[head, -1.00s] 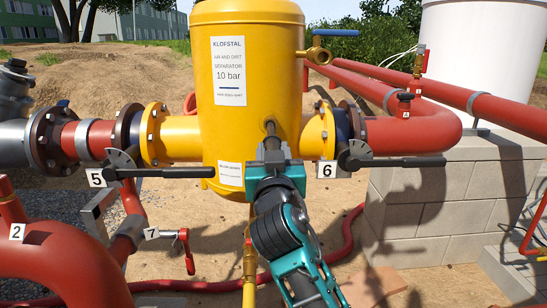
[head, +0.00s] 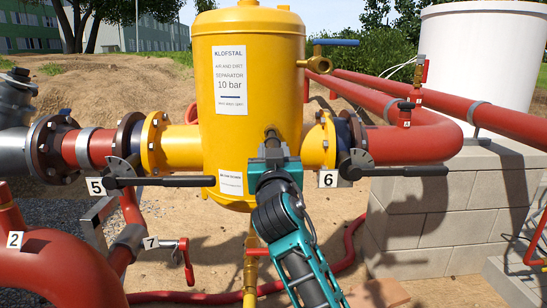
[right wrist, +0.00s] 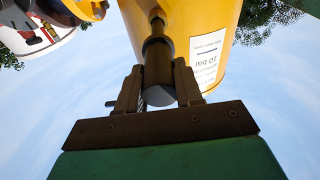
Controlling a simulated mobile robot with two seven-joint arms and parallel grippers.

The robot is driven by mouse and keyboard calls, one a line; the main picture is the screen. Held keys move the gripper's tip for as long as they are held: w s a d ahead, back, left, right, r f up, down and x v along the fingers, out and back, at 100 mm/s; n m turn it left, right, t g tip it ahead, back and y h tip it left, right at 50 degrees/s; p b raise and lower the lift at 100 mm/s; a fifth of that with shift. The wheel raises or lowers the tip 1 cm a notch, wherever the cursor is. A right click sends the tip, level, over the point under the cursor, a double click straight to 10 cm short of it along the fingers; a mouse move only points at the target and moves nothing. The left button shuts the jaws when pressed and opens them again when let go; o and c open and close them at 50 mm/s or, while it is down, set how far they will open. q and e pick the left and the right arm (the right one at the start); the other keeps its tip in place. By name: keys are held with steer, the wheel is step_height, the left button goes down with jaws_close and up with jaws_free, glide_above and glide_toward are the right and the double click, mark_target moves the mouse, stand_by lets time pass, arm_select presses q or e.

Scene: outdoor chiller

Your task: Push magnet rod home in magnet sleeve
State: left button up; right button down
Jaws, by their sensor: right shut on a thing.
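My right gripper (right wrist: 158,82) is shut on the rod, with one finger on each side. In the head view my right gripper (head: 275,153) is in front of the tank's lower right side, and a short dark piece shows above the jaws. A narrower dark section (right wrist: 157,28) lies between the rod's thick part and the tank. I cannot tell where rod ends and magnet sleeve begins. My left gripper is not in view.
Black valve levers beside tag 5 (head: 95,187) and tag 6 (head: 327,179) flank my right arm. Red pipes (head: 415,140) run right over a block wall (head: 410,215). A yellow drain pipe (head: 250,270) hangs below the tank. Free space lies in front.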

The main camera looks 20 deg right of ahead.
mark_target(272, 140)
steer(key=shift+w+r, duration=0.15)
stand_by(0.3)
steer(key=shift+w, duration=0.1)
steer(key=shift+f+b+x, duration=0.1)
steer(key=shift+b+x, duration=0.15)
steer(key=shift+x, duration=0.5)
steer(key=shift+f+b+x, duration=0.15)
steer(key=shift+b+x, duration=0.1)
steer(key=shift+x, duration=0.5)
steer(key=shift+f+b+x, duration=0.2)
steer(key=shift+b+x, duration=0.25)
steer(key=shift+x, duration=0.65)
steer(key=shift+f+b+x, duration=0.15)
steer(key=shift+b+x, duration=0.3)
steer(key=shift+x, duration=0.7)
steer(key=c, duration=0.9)
jaws_free()
steer(key=o, duration=0.3)
steer(key=shift+d+f, duration=0.1)
steer(key=shift+f, duration=0.1)
steer(key=o, duration=0.4)
steer(key=shift+o, duration=0.2)
